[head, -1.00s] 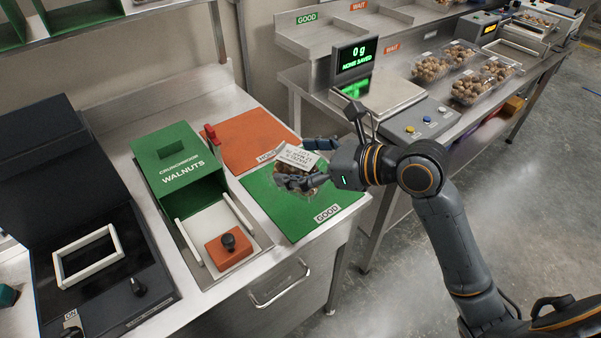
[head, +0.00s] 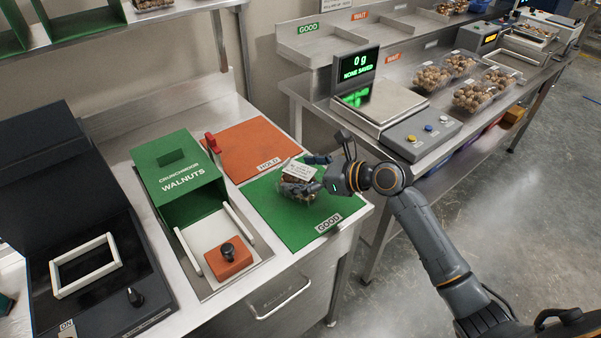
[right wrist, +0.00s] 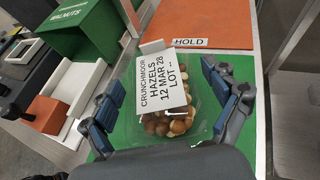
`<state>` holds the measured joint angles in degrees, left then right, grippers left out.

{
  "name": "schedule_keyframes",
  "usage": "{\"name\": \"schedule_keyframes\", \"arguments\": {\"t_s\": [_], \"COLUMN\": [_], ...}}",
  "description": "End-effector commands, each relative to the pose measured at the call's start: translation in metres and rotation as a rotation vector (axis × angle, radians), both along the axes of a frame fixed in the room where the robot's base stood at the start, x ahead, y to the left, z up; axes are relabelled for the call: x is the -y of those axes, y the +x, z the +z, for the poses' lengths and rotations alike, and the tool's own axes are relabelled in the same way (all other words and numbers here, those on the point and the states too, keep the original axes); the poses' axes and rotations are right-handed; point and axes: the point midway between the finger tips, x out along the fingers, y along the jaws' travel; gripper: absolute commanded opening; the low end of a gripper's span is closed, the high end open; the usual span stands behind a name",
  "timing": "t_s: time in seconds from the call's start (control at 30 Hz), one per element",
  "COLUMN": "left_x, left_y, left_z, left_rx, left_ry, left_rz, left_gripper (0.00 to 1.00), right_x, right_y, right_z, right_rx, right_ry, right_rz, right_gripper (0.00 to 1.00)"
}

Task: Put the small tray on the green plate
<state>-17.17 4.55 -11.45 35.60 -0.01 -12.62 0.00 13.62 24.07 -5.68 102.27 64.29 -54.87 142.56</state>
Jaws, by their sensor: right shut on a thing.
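The small tray (head: 297,190) is a clear clamshell with brown nuts and a white label reading HAZELS. It also shows in the right wrist view (right wrist: 172,122), upright with the label facing the camera. My right gripper (head: 306,178) is shut on the small tray, with blue-padded fingers on either side of it. The tray is over the green plate (head: 275,212), marked GOOD, within its edges. I cannot tell whether its underside touches the plate. My fingers partly hide the tray in the head view. My left gripper is not in view.
An orange HOLD plate (head: 246,146) lies behind the green one. A green walnut box (head: 178,178) with an orange block (head: 228,262) stands to the left. A scale (head: 383,103) and several filled trays stand on the right bench. The green plate's front part is clear.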

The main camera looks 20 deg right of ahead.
Motion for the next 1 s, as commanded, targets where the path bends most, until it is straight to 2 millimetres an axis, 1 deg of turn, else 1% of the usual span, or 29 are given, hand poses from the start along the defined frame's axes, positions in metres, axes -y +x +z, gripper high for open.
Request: {"name": "schedule_keyframes", "arguments": {"t_s": [0.3, 0.33, 0.37, 0.4, 0.8, 0.87, 1.0], "left_x": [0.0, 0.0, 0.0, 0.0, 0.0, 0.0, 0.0], "left_y": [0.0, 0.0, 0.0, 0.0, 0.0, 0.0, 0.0], "left_z": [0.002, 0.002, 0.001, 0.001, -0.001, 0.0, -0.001], "left_rx": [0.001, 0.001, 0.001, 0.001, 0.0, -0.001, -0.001], "left_ry": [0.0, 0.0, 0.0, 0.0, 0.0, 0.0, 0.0], "left_rz": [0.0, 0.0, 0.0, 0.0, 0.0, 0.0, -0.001], "left_gripper": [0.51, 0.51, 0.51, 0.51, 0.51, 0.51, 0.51], "right_x": [0.0, 0.0, 0.0, 0.0, 0.0, 0.004, 0.019], "right_y": [0.0, 0.0, 0.0, 0.0, 0.0, -0.004, -0.02], "right_z": [-0.001, -0.002, -0.002, -0.002, 0.001, 0.002, 0.011], "right_rx": [0.003, 0.002, 0.002, 0.002, 0.003, 0.002, 0.002], "right_ry": [0.001, -0.001, -0.001, -0.001, -0.001, 0.0, -0.004], "right_rz": [0.0, 0.001, 0.001, 0.001, 0.001, -0.001, 0.001], "right_gripper": [0.47, 0.92, 0.98, 1.0, 1.0, 1.0, 1.0]}}
